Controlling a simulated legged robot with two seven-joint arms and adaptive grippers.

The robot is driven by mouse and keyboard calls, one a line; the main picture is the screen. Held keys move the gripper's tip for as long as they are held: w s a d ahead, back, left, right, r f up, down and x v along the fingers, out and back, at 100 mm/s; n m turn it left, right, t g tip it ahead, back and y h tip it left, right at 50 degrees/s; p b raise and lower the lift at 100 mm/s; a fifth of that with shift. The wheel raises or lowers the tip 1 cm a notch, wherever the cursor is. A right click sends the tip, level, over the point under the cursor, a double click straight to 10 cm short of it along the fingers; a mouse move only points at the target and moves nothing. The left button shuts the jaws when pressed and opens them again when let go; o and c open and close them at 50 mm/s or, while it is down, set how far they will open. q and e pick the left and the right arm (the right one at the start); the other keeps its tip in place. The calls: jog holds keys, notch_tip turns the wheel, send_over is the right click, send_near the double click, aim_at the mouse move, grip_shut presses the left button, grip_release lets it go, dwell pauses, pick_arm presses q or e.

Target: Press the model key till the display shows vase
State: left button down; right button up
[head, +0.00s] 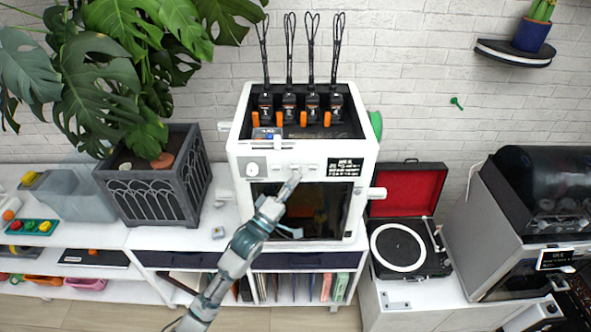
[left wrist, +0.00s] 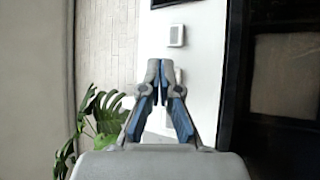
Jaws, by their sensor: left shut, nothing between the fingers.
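The white printer (head: 242,205) stands on the white shelf unit, with a row of small pale keys on its upper front panel. The rightmost key (head: 312,167) shows clear of my gripper; a key also shows in the left wrist view (left wrist: 176,35), ahead of the fingertips. The black display (head: 345,167) is right of the keys; its small white text is too small to read. My left gripper (head: 294,178) is shut and empty, its tips at or just below the middle keys and partly covering them. I cannot tell whether it touches one. My right gripper is not in view.
A planter (head: 155,205) with a large leafy plant stands left of the printer. An open red-lined record player (head: 400,250) and a grey machine with a dark cover (head: 500,230) stand to the right.

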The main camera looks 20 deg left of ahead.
pick_arm(q)
jog(key=shift+a, duration=0.25)
jog(key=shift+d, duration=0.15)
jog(key=shift+w, duration=0.1)
jog(key=shift+w+r, duration=0.1)
jog(key=shift+w, duration=0.1)
dwell(0.3)
